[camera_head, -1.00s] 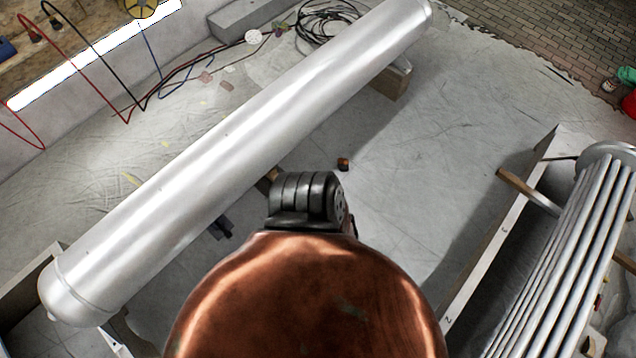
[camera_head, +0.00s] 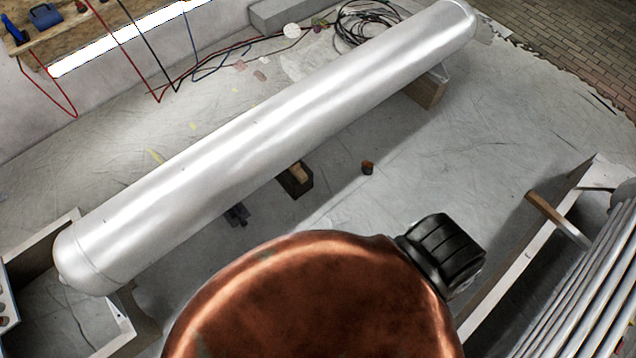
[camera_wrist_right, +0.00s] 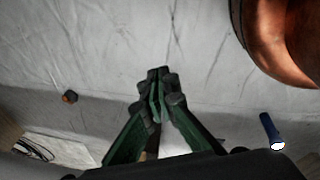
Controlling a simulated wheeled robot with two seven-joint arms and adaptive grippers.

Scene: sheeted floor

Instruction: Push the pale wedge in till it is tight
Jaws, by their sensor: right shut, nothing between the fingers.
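A small pale wooden piece (camera_head: 299,171), which looks like the pale wedge, lies at a dark block (camera_head: 297,187) by the near side of the long silver cylinder (camera_head: 260,135). Whether it is tight cannot be told from here. My right gripper (camera_wrist_right: 158,82) is shut and empty over the grey sheeted floor in the right wrist view. Its fingertips are not visible in the head view. I cannot clearly make out the wedge in the wrist view. My left gripper is in neither view.
A wooden block (camera_head: 426,92) sits under the cylinder's far end. A small orange-and-black object (camera_head: 367,167) and a dark piece (camera_head: 236,215) are on the floor. A blue tool (camera_wrist_right: 270,130) shows in the wrist view. A bundle of metal tubes (camera_head: 590,285) stands at right.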

